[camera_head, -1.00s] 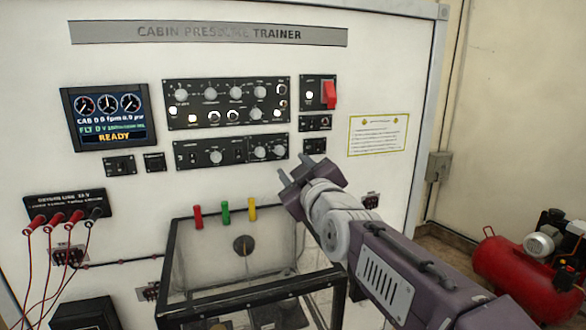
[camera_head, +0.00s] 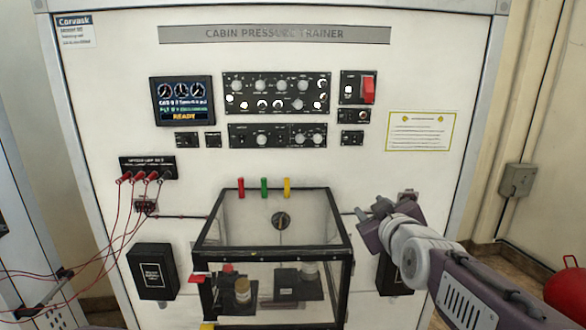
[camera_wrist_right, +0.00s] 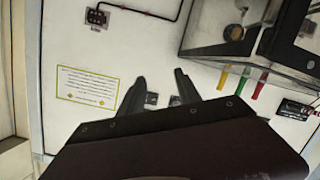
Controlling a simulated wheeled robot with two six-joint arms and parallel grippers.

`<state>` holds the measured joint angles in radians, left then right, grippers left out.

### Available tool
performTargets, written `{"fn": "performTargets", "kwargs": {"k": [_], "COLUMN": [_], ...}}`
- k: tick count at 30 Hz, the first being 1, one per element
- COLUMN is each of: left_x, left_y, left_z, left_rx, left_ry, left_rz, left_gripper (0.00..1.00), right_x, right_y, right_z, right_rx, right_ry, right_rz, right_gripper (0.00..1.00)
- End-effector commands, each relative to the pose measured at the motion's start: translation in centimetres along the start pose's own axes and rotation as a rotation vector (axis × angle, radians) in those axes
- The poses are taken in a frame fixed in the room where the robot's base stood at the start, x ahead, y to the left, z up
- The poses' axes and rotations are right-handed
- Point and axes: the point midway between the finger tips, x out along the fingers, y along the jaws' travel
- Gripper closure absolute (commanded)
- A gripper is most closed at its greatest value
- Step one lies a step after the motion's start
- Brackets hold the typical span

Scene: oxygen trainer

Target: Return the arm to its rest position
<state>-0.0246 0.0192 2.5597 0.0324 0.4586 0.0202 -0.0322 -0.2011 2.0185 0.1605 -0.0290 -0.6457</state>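My right gripper (camera_head: 370,212) is in front of the lower right part of the trainer panel (camera_head: 400,65), to the right of the clear chamber. In the right wrist view its two fingers (camera_wrist_right: 160,88) stand apart with nothing between them, so it is open and empty. My right arm comes in from the lower right. My left gripper is not clearly seen in either view.
A black-framed clear chamber (camera_head: 228,243) juts from the panel, left of my right gripper. Red, green and yellow levers (camera_head: 264,187) sit above it. Red cables (camera_head: 118,215) hang at the left. A red tank (camera_head: 563,293) stands at the right.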

Motion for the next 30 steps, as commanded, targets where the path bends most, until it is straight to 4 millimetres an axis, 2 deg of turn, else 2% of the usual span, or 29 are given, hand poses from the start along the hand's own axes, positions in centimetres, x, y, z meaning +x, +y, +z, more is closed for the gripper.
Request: {"fn": "performTargets", "kwargs": {"k": [8,11,14,15,18,19,21,24,30], "left_x": [0.0,0.0,0.0,0.0,0.0,0.0,0.0,0.0,0.0], "left_y": [0.0,0.0,0.0,0.0,0.0,0.0,0.0,0.0,0.0], "left_z": [0.0,0.0,0.0,0.0,0.0,0.0,0.0,0.0,0.0], "left_rx": [0.000,0.000,0.000,0.000,0.000,0.000,0.000,0.000,0.000], "left_ry": [0.000,0.000,0.000,0.000,0.000,0.000,0.000,0.000,0.000], "left_rz": [0.000,0.000,0.000,0.000,0.000,0.000,0.000,0.000,0.000], "left_gripper": [1.00,1.00,1.00,1.00,1.00,1.00,1.00,1.00,1.00], "right_x": [0.5,-0.6,-3.3,-4.8,-9.2,-10.4,-12.9,-15.1,-15.7], "right_y": [-5.6,-8.6,-12.2,-13.6,-16.3,-16.9,-17.9,-18.7,-18.9], "right_z": [10.0,15.5,22.1,24.8,30.1,31.3,33.4,34.9,35.3], "right_rx": [0.127,0.197,0.285,0.321,0.395,0.413,0.445,0.469,0.476], "right_ry": [-0.269,-0.429,-0.646,-0.741,-0.960,-1.015,-1.123,-1.211,-1.236], "right_rz": [-0.136,-0.195,-0.251,-0.269,-0.291,-0.293,-0.292,-0.286,-0.284], "right_gripper": [0.60,0.60,0.60,0.60,0.60,0.60,0.60,0.60,0.60]}}
